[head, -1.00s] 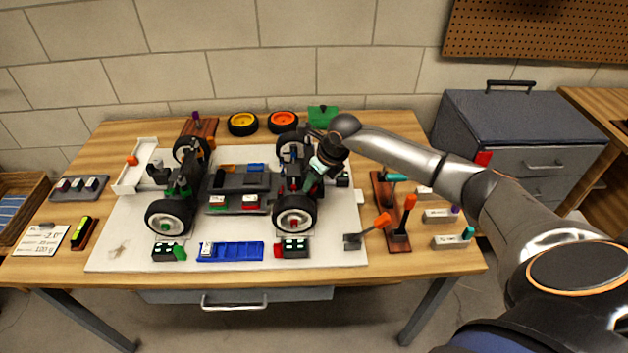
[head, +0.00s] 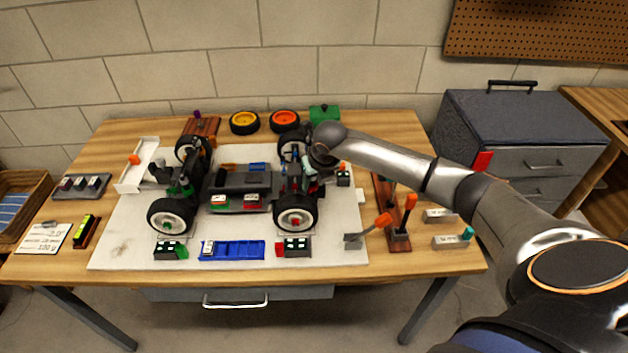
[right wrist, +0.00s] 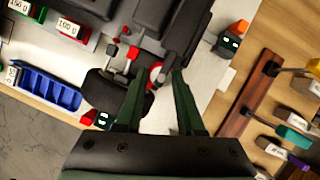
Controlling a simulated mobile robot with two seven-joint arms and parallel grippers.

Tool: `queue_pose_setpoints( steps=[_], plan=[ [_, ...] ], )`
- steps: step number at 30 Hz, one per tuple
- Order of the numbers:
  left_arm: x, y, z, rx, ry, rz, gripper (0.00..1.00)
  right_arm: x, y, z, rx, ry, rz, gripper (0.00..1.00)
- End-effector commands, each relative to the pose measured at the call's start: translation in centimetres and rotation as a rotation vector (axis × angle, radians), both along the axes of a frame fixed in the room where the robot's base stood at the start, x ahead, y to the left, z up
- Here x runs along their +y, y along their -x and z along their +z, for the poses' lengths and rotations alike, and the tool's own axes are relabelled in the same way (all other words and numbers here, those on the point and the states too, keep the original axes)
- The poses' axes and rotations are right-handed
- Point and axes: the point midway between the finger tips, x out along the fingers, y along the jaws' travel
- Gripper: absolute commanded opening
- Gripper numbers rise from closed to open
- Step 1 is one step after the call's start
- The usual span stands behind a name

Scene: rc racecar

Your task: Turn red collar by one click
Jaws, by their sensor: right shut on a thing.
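The RC car (head: 240,182) stands on a white mat on the bench, with its wheeled right end under my right arm. My right gripper (head: 311,172) is over that end, and the wrist hides much of it in the head view. In the right wrist view, the two green fingers of my right gripper (right wrist: 156,80) close around a small red collar with a pale centre (right wrist: 155,73) among dark car parts. I cannot read the collar's click position. My left gripper is in neither current view.
A blue tray (head: 232,250) and small boxes with green displays (head: 297,247) lie in front of the car. A tool rack with orange handles (head: 410,202) stands to the right. Yellow and orange wheels (head: 244,123) lie behind.

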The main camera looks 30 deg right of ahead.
Motion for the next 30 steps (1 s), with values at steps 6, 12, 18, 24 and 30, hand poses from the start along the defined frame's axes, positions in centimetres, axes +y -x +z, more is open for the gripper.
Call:
queue_pose_setpoints(
  steps=[6, 12, 18, 24, 30],
  plan=[
    [0.0, 0.0, 0.0, 0.0, 0.0, 0.0, 0.95, 0.0, 0.1, -0.1, 0.004, 0.001, 0.001, 0.43],
    [0.0, 0.0, 0.0, 0.0, 0.0, 0.0, 0.95, 0.0, 0.1, -0.1, 0.003, 0.001, 0.003, 0.66],
    [0.0, 0.0, 0.0, 0.0, 0.0, 0.0, 0.95, 0.0, 0.0, 0.0, 0.002, 0.0, 0.003, 0.68],
    [0.0, 0.0, 0.0, 0.0, 0.0, 0.0, 0.95, 0.0, 0.3, 0.7, -0.001, -0.001, 0.003, 0.68],
    [0.0, 0.0, -0.3, 0.0, 0.0, 0.0, 0.95, 0.2, 1.4, 3.8, -0.004, 0.001, 0.004, 0.68]
  ],
)
